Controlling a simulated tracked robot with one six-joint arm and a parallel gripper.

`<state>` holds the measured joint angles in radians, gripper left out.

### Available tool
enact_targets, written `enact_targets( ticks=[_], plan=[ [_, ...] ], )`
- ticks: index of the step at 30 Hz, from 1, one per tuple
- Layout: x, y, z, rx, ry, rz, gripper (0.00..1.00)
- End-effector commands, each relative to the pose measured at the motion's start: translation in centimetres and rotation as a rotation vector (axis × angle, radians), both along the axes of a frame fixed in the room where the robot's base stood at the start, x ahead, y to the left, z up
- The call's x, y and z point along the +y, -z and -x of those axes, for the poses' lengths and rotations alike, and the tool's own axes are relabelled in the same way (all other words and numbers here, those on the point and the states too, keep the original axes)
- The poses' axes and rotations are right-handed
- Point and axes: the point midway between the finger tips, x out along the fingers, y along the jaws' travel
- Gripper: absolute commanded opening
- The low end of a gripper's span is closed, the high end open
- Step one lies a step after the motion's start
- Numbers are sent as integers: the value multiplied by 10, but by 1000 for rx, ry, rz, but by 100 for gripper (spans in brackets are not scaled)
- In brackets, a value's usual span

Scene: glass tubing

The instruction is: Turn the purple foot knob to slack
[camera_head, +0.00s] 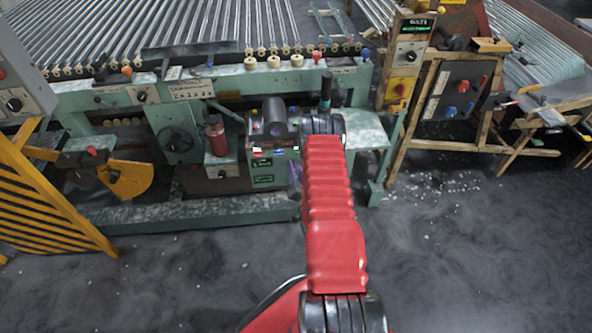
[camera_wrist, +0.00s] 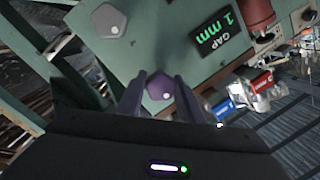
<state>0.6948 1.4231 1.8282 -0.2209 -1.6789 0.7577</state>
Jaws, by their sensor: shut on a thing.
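The purple foot knob (camera_wrist: 160,86) is a small faceted knob with a pale dot, on a green panel (camera_wrist: 150,50) in the wrist view. My gripper (camera_wrist: 160,93) has one dark finger on each side of it and is shut on the knob. In the head view my red arm reaches forward to the green machine and hides most of the gripper and knob. A small purple patch (camera_head: 294,174) shows just left of the arm; I cannot tell whether it is the knob.
A grey hexagonal knob (camera_wrist: 109,20) and a display reading "GAP 1 mm" (camera_wrist: 218,31) sit on the same panel. Blue and red fittings (camera_wrist: 245,95) are close to the right finger. In the head view a yellow slatted barrier (camera_head: 45,200) stands left; the floor in front is open.

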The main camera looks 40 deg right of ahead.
Motion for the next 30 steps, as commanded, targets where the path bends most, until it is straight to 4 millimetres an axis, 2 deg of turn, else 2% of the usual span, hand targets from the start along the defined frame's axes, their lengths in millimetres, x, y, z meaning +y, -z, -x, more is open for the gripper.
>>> enact_targets(
  ticks=[3,4,17,30],
  plan=[
    [0,1,1,1,1,-1,11],
    [-7,0,1,1,4,0,11],
    [-2,1,1,44,5,59,11],
    [-2,1,2,226,6,322,11]
  ],
)
